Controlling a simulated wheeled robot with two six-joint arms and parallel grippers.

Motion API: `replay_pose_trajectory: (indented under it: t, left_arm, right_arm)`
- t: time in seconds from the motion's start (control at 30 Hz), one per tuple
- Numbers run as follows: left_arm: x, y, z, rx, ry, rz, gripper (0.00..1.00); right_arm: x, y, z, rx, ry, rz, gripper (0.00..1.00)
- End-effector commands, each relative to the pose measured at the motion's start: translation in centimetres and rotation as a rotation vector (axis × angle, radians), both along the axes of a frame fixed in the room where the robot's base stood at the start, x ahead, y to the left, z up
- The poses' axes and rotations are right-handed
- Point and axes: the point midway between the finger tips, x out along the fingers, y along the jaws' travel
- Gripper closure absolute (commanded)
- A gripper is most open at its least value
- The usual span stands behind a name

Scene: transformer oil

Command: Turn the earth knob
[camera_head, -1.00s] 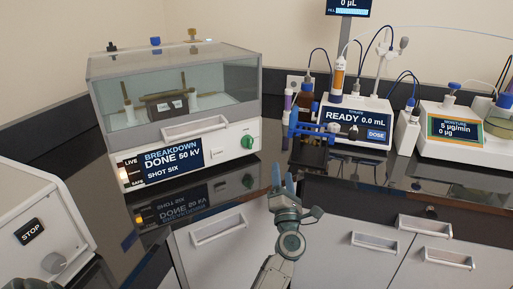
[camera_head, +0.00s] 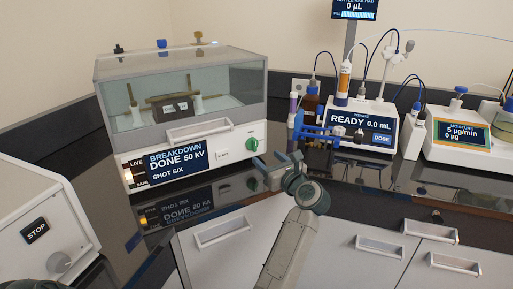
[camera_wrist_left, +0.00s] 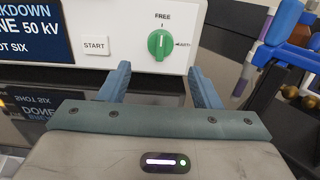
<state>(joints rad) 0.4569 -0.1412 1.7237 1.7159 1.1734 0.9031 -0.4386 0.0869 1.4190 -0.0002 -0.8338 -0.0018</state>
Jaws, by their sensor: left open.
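The earth knob is a round green knob (camera_head: 252,145) on the white front panel of the breakdown tester (camera_head: 180,110). In the left wrist view the green knob (camera_wrist_left: 160,43) shows a white pointer line standing upright, toward the word FREE above it. A second label to its right is too small to read surely. My left gripper (camera_head: 270,165) is just in front of and below the knob, not touching it. In the left wrist view its two blue fingers (camera_wrist_left: 160,85) are spread apart with nothing between them, the knob lying beyond their tips. My right gripper is not in view.
A START button (camera_wrist_left: 95,45) sits left of the knob. A blue rack (camera_head: 315,132) and a titrator (camera_head: 358,125) stand to the right. A STOP machine (camera_head: 40,220) is at the lower left. Drawer handles (camera_head: 222,232) line the cabinet below the dark bench.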

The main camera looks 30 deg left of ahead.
Motion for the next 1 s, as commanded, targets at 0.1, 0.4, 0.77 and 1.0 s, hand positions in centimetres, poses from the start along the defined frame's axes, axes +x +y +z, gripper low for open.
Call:
replay_pose_trajectory:
  t: [0.1, 0.4, 0.77, 1.0]
  left_arm:
    - [1.0, 2.3, 0.4, 0.006, 0.0, 0.003, 0.43]
    - [3.1, 6.1, 0.2, 0.003, 0.002, 0.0, 0.43]
    - [3.5, 6.8, 0.0, 0.002, 0.0, -0.001, 0.43]
    - [3.4, 6.8, 0.0, 0.003, 0.001, -0.001, 0.8]
  right_arm:
    - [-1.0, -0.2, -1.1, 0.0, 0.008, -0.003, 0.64]
    - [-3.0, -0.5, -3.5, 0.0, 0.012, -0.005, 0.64]
    - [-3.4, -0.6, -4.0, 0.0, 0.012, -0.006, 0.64]
    - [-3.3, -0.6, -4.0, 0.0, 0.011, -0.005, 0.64]
